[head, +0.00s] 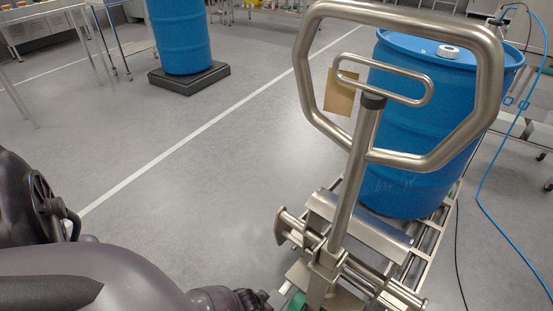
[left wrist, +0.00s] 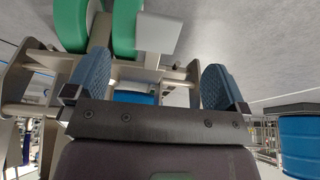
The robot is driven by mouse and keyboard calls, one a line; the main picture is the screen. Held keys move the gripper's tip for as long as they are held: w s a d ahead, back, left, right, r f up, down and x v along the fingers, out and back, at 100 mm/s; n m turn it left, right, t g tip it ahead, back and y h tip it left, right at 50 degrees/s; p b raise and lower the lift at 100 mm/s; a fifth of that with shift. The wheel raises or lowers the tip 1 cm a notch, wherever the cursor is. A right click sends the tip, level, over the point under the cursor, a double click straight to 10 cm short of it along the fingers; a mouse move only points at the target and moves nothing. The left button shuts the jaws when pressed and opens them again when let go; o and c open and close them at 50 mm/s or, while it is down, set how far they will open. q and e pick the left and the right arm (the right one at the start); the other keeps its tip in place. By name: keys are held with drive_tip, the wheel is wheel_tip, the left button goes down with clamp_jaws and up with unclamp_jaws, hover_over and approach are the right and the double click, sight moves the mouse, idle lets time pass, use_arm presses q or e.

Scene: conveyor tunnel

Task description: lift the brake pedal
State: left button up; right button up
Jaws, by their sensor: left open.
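The brake pedal appears to be the light grey block (left wrist: 158,33) beside the green wheels (left wrist: 72,24) in the left wrist view. My left gripper (left wrist: 157,65) is open, its two blue-padded fingers wide apart, with the pedal beyond and between the fingertips. I see no contact between fingers and pedal. In the head view my left gripper is low at the bottom edge, beside the base of the steel pallet truck (head: 340,215), and its fingers are mostly cut off. A green wheel (head: 297,301) shows there. My right gripper is not in view.
The truck's large loop handle (head: 300,75) stands upright over its base. A blue drum (head: 405,185) stands on the truck behind it. Another blue drum (head: 180,35) stands on a black platform (head: 190,80). A blue hose hangs at the right. Floor to the left is clear.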

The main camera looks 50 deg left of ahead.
sight(279, 295)
use_arm(q)
drive_tip(key=b+x, duration=0.6)
drive_tip(key=x, duration=0.4)
drive_tip(key=shift+s, duration=0.15)
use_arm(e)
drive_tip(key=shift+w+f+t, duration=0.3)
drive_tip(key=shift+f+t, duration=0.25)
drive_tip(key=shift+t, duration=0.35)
